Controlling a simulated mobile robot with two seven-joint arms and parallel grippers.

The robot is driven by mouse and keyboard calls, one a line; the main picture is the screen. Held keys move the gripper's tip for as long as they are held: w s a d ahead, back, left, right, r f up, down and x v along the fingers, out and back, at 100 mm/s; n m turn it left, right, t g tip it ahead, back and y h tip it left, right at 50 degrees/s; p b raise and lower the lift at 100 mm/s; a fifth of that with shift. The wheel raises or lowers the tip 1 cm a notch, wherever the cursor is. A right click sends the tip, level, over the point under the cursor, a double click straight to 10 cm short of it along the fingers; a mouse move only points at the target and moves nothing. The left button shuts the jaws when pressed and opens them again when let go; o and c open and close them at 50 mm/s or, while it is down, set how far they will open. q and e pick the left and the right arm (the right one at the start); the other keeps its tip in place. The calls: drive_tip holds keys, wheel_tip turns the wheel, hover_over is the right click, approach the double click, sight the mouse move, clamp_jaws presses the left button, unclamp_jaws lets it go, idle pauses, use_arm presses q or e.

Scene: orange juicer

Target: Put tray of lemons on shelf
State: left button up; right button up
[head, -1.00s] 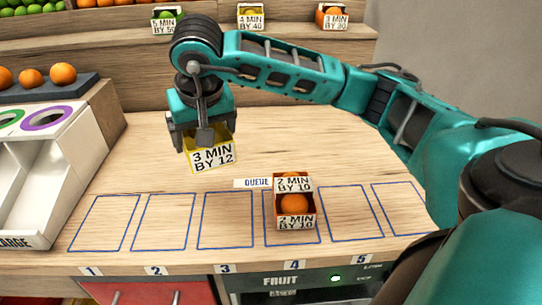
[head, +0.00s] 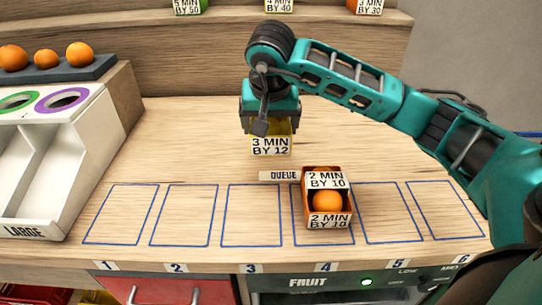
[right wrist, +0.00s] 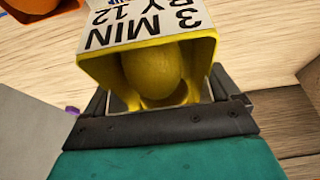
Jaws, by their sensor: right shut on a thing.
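The yellow tray of lemons (head: 271,146), labelled "3 MIN BY 12", hangs under my right gripper (head: 268,122) above the counter, behind the "QUEUE" label. In the right wrist view the tray (right wrist: 203,52) is between the fingers, with a lemon (right wrist: 152,72) inside it. My right gripper (right wrist: 165,120) is shut on the tray. The wooden shelf (head: 190,45) runs along the back, with a green-fruit tray (head: 188,6), a "4 MIN BY 40" tray (head: 279,5) and a "3 MIN BY 30" tray (head: 369,6) on it. My left gripper is not in view.
An orange tray (head: 328,221) labelled "2 MIN BY 10" stands at slot 4. The other outlined slots are empty. A white sorting bin (head: 60,130) and a dark board with oranges (head: 75,72) are at left. The counter's back middle is clear.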

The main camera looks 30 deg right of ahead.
sight(270, 162)
wheel_tip(270, 162, down, 8)
drive_tip(key=shift+f+b, duration=0.1)
drive_tip(key=shift+b, duration=0.25)
drive_tip(key=shift+f, duration=0.25)
drive_tip(key=o, duration=0.9)
